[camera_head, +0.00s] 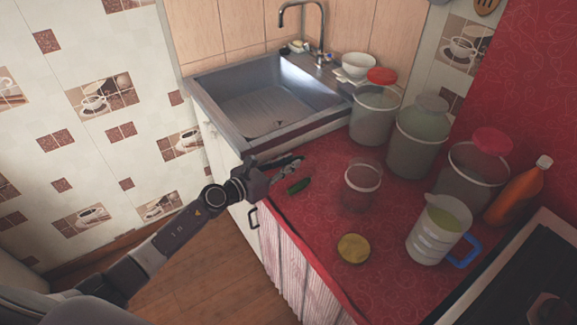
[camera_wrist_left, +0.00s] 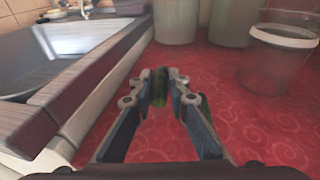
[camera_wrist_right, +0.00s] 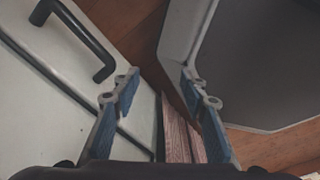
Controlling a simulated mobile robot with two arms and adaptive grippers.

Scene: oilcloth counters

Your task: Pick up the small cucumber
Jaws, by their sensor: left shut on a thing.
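My left gripper (camera_head: 290,166) is low over the red counter beside the sink, and it also shows in the left wrist view (camera_wrist_left: 158,90). Its fingers are shut on a small green cucumber (camera_wrist_left: 159,86), seen between the fingertips. In the head view the fingers mostly hide this cucumber. Another dark green cucumber (camera_head: 299,186) lies on the counter just to the right of the gripper; it shows partly behind the right finger in the left wrist view (camera_wrist_left: 206,112). My right gripper (camera_wrist_right: 160,88) is open and empty near a cabinet front, outside the head view.
A steel sink (camera_head: 265,100) is behind the gripper. A clear glass container (camera_head: 361,186), a yellow-topped round thing (camera_head: 353,248), a jug (camera_head: 438,232) and several large jars stand to the right. A dark handle (camera_wrist_right: 92,42) is near my right gripper.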

